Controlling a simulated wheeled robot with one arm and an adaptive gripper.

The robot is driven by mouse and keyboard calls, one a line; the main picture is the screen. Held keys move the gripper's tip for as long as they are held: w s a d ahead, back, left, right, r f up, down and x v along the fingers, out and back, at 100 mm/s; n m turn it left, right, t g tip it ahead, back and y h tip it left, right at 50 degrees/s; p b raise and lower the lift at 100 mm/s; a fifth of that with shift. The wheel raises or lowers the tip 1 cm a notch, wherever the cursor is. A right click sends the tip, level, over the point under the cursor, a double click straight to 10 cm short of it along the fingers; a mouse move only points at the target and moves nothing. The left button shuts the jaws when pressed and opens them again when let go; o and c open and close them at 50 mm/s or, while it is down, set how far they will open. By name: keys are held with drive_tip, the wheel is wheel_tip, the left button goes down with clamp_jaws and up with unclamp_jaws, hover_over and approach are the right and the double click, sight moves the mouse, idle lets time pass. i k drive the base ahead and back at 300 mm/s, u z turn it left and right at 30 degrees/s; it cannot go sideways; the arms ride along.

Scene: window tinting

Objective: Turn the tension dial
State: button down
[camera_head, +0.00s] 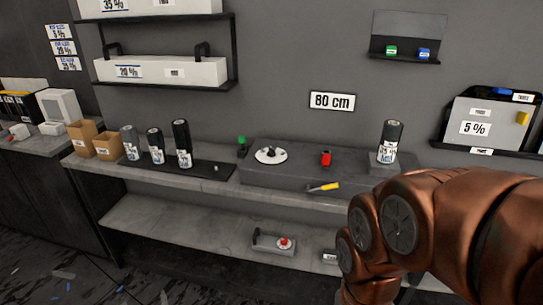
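A round white disc with a black knob on it, which looks like the tension dial (271,155), sits on top of a long dark grey block (300,176) on the workbench. No label on it can be read. My copper-coloured arm fills the lower right of the head view, to the right of the dial and apart from it in the picture. My gripper does not show, so I cannot see its fingers or whether it holds anything.
A red item (326,158) and a yellow-handled tool (323,187) lie right of the dial; a small green item (242,146) is left. A lower shelf (190,223) holds a small tray (274,243).

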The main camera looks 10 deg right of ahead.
sight(270, 154)
drive_tip(key=u, duration=0.7)
drive_tip(key=i, duration=0.7)
drive_tip(key=z, duration=0.1)
